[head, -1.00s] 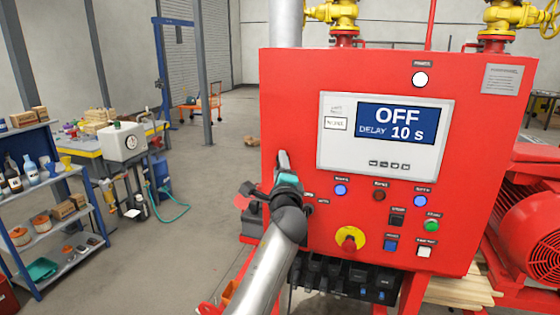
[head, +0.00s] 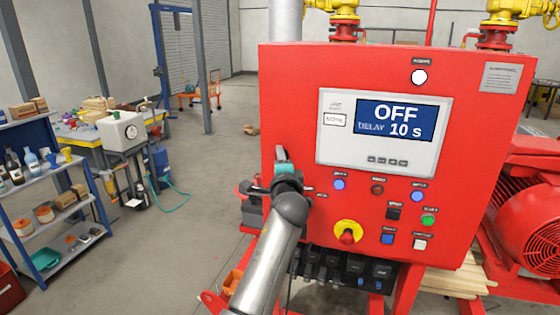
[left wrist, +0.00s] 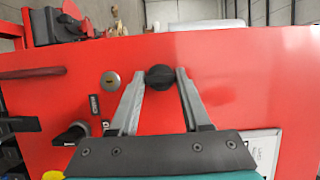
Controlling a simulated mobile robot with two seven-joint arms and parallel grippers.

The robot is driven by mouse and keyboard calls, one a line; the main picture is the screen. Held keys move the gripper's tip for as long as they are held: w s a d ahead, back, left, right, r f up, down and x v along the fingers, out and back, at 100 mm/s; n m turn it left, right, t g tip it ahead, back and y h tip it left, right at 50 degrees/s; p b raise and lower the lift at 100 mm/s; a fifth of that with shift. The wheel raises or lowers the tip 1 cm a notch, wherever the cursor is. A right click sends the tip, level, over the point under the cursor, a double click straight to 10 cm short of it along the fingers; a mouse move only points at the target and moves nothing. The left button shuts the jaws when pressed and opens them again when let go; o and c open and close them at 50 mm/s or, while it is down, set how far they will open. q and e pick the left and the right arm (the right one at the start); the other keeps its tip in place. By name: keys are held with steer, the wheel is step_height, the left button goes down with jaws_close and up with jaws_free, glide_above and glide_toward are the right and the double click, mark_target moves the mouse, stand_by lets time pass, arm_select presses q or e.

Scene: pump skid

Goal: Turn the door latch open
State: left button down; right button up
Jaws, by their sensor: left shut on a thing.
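The door latch is a black round knob (left wrist: 158,77) on the red cabinet door (left wrist: 240,80). In the left wrist view, my left gripper (left wrist: 158,80) has one finger on each side of the knob, shut on it. In the head view, my left gripper (head: 281,155) is at the left side of the red cabinet's front (head: 290,85), and my arm and gripper hide the latch there. My right gripper is not in view.
A key lock (left wrist: 110,80) and a black switch handle (left wrist: 72,134) sit beside the latch. A display reading OFF (head: 395,120) and a red-and-yellow knob (head: 348,233) are on the cabinet front.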

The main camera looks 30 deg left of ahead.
arm_select(q)
steer(key=shift+c, duration=1.8)
jaws_free()
steer(key=shift+s, duration=0.1)
steer(key=b+v, duration=0.2)
steer(key=v, duration=1.3)
steer(key=shift+r, duration=0.1)
